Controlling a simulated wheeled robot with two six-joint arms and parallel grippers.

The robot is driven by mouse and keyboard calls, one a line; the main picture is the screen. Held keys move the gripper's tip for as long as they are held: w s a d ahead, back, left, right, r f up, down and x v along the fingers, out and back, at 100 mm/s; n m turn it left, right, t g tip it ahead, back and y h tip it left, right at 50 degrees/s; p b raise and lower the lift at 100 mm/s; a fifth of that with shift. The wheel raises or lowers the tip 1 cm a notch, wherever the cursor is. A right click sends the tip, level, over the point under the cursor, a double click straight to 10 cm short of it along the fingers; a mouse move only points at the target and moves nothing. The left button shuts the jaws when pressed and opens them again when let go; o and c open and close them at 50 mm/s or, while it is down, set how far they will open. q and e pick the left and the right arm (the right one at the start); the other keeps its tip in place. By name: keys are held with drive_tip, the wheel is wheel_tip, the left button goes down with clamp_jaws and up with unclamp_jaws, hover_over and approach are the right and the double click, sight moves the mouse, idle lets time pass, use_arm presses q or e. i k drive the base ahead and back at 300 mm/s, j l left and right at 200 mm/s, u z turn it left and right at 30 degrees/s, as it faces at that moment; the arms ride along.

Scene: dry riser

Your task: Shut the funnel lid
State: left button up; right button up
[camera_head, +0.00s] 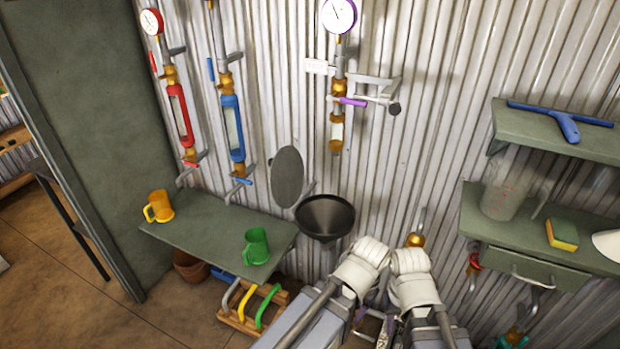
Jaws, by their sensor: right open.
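The funnel (325,218) is a dark, wide-mouthed cone fixed at the corrugated wall, near the right end of the green shelf. Its lid (287,177) is a dark grey oval disc that stands up on edge at the funnel's left rear, clear of the mouth. The funnel is uncovered and its inside shows. My two arms come up from the bottom middle, with their white joints just right of and below the funnel. My right gripper (385,330) is low, small and partly hidden between the arms, open and away from the lid. My left gripper cannot be made out.
A green shelf (205,232) holds an orange mug (159,206) and a green mug (256,246). Red, blue and purple-handled pipes with gauges line the wall. Right shelves hold a blue squeegee (565,120), a clear jug (503,195) and a sponge (562,234).

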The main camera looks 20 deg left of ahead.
sight(287, 170)
drive_tip(key=j+z, duration=0.8)
drive_tip(key=j, duration=0.35)
drive_tip(key=k+j+z, duration=0.15)
drive_tip(key=j, duration=0.35)
drive_tip(key=k+j+z, duration=0.1)
drive_tip(key=j, duration=0.35)
drive_tip(key=k+j+z, duration=0.15)
drive_tip(key=j, duration=0.3)
drive_tip(key=k+j, duration=0.1)
drive_tip(key=j, duration=0.3)
drive_tip(key=k+j, duration=0.1)
drive_tip(key=j, duration=0.3)
drive_tip(key=k+j, duration=0.1)
drive_tip(key=j, duration=0.35)
drive_tip(key=k+j, duration=0.1)
drive_tip(key=j, duration=0.3)
